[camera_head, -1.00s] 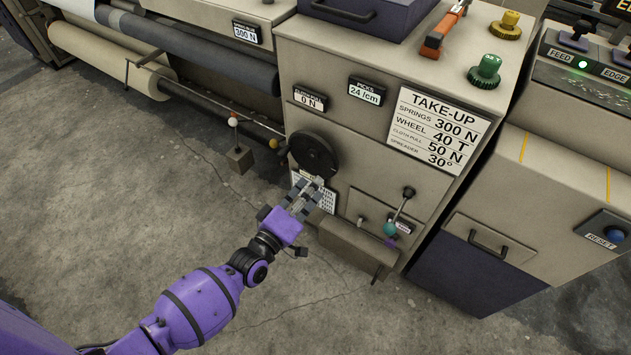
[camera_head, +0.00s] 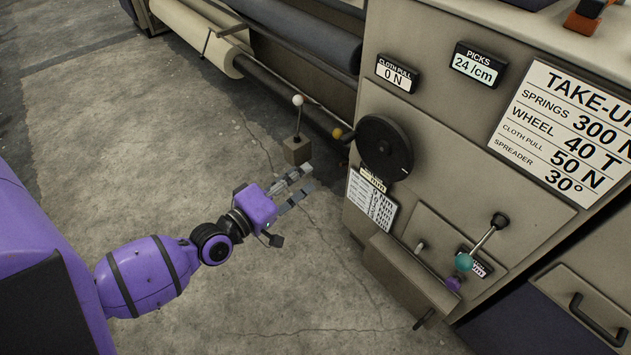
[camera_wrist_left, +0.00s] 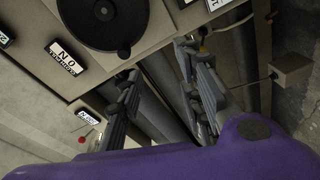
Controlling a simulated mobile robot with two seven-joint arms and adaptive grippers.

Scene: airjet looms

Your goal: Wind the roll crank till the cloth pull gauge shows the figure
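The roll crank looks to be the black round disc (camera_head: 384,148) on the front of the beige cabinet; it also shows in the left wrist view (camera_wrist_left: 108,20), with a small knob near its rim. The cloth pull gauge (camera_head: 397,74) above it reads 0 N. The take-up card (camera_head: 568,130) lists cloth pull 50 N. My left gripper (camera_head: 305,180) is in the air to the left of the disc, apart from it. Its fingers stand apart with nothing between them in the left wrist view (camera_wrist_left: 165,95). My right gripper is out of view.
A lever with a teal knob (camera_head: 464,262) and a ledge (camera_head: 410,285) stick out low on the cabinet. A white-balled rod on a small block (camera_head: 297,150) and a yellow ball (camera_head: 337,133) stand left of the disc. The floor at left is clear.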

